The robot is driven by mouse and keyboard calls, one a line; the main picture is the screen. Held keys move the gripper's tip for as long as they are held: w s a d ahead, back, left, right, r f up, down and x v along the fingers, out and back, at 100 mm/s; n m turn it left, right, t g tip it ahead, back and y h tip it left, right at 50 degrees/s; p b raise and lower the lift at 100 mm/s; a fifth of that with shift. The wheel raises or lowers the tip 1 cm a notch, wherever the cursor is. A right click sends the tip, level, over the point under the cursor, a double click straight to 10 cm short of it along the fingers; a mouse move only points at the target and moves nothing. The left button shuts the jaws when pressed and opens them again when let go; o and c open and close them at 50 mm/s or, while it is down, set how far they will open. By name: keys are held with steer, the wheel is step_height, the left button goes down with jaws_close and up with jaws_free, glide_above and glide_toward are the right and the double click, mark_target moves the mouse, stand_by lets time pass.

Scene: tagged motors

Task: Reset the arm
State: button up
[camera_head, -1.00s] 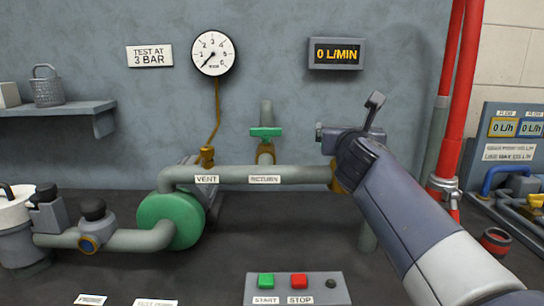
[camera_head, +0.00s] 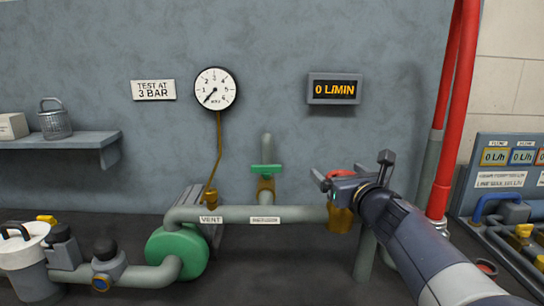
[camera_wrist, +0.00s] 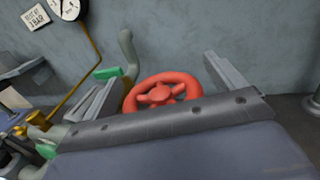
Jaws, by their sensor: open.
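My gripper (camera_head: 350,172) is at the right end of the grey horizontal pipe (camera_head: 285,213) in the head view. In the wrist view my gripper (camera_wrist: 160,70) is open, its two grey fingers spread apart. A red handwheel (camera_wrist: 160,93) shows between the fingers, and nothing is clamped. I cannot tell whether the fingers touch it. In the head view only part of the red handwheel (camera_head: 341,173) shows, the rest hidden by my gripper. A brass valve body (camera_head: 341,218) sits below it.
A green-handled valve (camera_head: 266,168) stands left of my gripper, with a pressure gauge (camera_head: 216,88) above. The flow display (camera_head: 334,88) reads 0 L/MIN. Red vertical pipes (camera_head: 453,110) stand close on the right. A green pump (camera_head: 178,250) is lower left.

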steer(key=shift+a+r+n+g+y+p, duration=0.1)
steer(key=shift+n+g+y+p, duration=0.35)
steer(key=shift+n+y+p, duration=0.55)
steer(key=shift+r+n+g+y+p, duration=0.1)
steer(key=shift+n+g+y+p, duration=0.45)
steer(key=shift+y+p, duration=0.75)
steer(key=shift+s+a+f+n+g+y+p, duration=0.1)
steer(key=shift+n+g+y+p, duration=0.45)
steer(key=shift+n+y, duration=0.3)
steer(key=shift+s+a+f+n+g+y+p, duration=0.1)
steer(key=shift+n+g+y+p, duration=0.2)
steer(key=shift+n+g+y, duration=0.5)
